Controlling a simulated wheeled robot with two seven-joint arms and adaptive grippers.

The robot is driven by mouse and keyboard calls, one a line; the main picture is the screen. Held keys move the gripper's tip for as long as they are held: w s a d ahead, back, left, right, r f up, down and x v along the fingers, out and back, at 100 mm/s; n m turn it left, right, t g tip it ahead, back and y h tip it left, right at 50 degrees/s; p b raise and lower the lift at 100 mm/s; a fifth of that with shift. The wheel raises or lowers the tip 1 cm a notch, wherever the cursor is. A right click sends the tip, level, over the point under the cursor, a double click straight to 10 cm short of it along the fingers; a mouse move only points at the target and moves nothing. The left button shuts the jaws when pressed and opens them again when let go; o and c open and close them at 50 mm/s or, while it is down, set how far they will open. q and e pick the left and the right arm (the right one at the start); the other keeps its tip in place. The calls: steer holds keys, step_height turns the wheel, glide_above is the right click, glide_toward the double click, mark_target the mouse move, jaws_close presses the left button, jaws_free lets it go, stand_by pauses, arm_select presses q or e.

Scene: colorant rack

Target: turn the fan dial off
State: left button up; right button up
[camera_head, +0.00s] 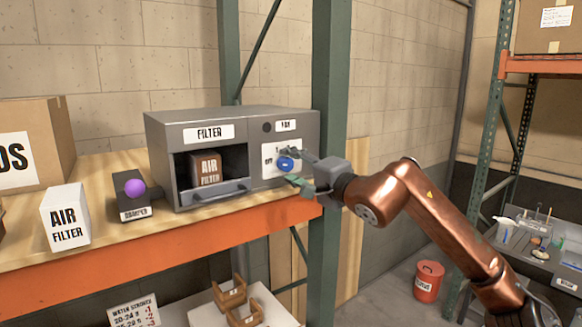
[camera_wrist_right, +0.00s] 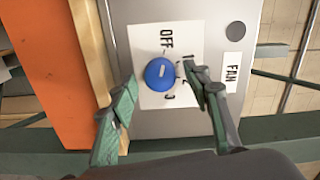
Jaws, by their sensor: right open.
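The fan dial (camera_head: 286,164) is a round blue knob on a white plate at the right of the grey box's front. In the right wrist view the dial (camera_wrist_right: 160,74) has a small white mark; which setting it points to I cannot tell for sure. The word OFF (camera_wrist_right: 167,38) is printed beside it, with numbers along its other side. My right gripper (camera_head: 291,167) is open in front of the panel, one finger on either side of the dial. In the wrist view a gap shows between the dial and each finger. My left gripper is not in view.
The grey filter box (camera_head: 217,116) stands on the wooden shelf with an orange front edge (camera_head: 150,249). A green post (camera_head: 329,120) rises close to its right side. A purple-knobbed dark block (camera_head: 133,205) and a white air filter box (camera_head: 65,217) stand left.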

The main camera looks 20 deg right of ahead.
steer(key=v, duration=1.1)
steer(key=shift+s+d, duration=0.15)
steer(key=shift+s, duration=0.1)
